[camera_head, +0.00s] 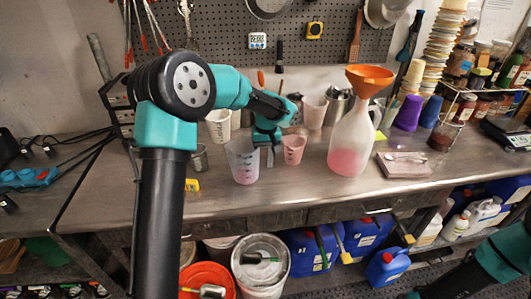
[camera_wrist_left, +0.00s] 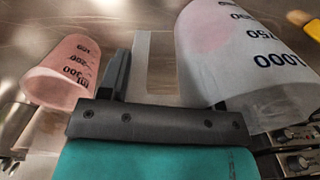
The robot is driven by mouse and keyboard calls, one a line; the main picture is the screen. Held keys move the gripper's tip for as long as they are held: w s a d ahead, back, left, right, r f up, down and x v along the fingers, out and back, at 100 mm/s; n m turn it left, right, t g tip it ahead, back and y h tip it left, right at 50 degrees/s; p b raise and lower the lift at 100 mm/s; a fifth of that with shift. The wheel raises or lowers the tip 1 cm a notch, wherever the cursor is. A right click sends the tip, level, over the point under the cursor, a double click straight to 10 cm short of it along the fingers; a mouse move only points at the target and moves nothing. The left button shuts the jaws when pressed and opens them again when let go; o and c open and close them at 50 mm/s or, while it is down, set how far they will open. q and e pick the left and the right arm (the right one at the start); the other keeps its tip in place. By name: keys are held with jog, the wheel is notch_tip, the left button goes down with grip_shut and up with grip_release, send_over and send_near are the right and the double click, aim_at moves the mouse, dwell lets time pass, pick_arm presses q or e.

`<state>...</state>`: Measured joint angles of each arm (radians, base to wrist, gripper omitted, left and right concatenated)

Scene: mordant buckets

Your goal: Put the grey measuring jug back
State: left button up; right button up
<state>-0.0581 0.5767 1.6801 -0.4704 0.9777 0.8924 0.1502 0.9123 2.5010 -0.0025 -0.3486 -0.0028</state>
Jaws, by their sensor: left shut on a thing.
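The large pale grey, translucent measuring jug (camera_head: 242,163) stands upright near the middle of the steel bench, with pink showing low in it. In the left wrist view the jug (camera_wrist_left: 250,50) fills the upper right, with dark marks up to 1000. My left gripper (camera_head: 268,148) is at its right side, seemingly shut on the jug's pale handle (camera_wrist_left: 155,62); the grip itself is partly hidden. I cannot tell whether the jug touches the bench. My right gripper is out of view.
A small pink measuring cup (camera_head: 293,150) is close to the right of my left gripper. A flask (camera_head: 350,140) with an orange funnel (camera_head: 369,78) stands farther right. The bench front (camera_head: 300,195) is clear.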

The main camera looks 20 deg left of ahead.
pick_arm(q)
jog(key=shift+f, duration=0.45)
jog(key=o, duration=1.4)
jog(key=shift+c, duration=0.2)
jog(key=shift+r, duration=0.15)
jog(key=r, duration=1.2)
jog(key=shift+d, duration=0.25)
